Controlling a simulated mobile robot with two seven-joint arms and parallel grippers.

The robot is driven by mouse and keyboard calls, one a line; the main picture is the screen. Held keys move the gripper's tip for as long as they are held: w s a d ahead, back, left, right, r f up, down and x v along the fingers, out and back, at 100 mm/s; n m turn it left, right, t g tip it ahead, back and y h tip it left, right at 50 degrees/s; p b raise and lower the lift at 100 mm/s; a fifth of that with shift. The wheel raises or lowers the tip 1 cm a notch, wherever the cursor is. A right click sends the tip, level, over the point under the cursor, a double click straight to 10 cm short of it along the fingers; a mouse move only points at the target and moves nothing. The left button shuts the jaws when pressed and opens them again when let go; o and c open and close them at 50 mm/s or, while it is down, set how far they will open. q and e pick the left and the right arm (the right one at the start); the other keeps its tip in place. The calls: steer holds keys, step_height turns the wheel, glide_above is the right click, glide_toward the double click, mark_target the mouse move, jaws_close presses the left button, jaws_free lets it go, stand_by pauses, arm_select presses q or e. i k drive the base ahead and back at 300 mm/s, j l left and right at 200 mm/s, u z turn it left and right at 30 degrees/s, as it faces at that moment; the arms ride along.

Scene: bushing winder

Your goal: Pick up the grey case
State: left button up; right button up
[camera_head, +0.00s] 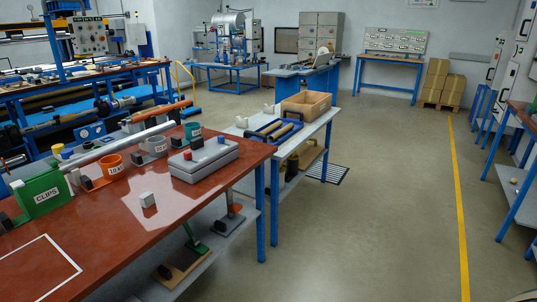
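The grey case (208,162) lies flat and closed on the red-brown tabletop (120,240), near its far right corner. A small pale grey cube (147,200) stands on the table in front of the case. Neither of my grippers is in view.
A pale table with a cardboard box (306,104) adjoins at the back right. The floor to the right is open, with a yellow line (457,190).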

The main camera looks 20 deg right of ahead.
mark_target(209, 156)
steer(key=z, duration=0.3)
steer(key=i+l, duration=0.3)
steer(key=l, duration=0.15)
steer(key=i+l+z, duration=0.1)
steer(key=i+l, duration=0.2)
steer(key=l, duration=0.2)
steer(key=i+l, duration=0.35)
steer(key=l+z, duration=0.05)
steer(key=l, duration=0.05)
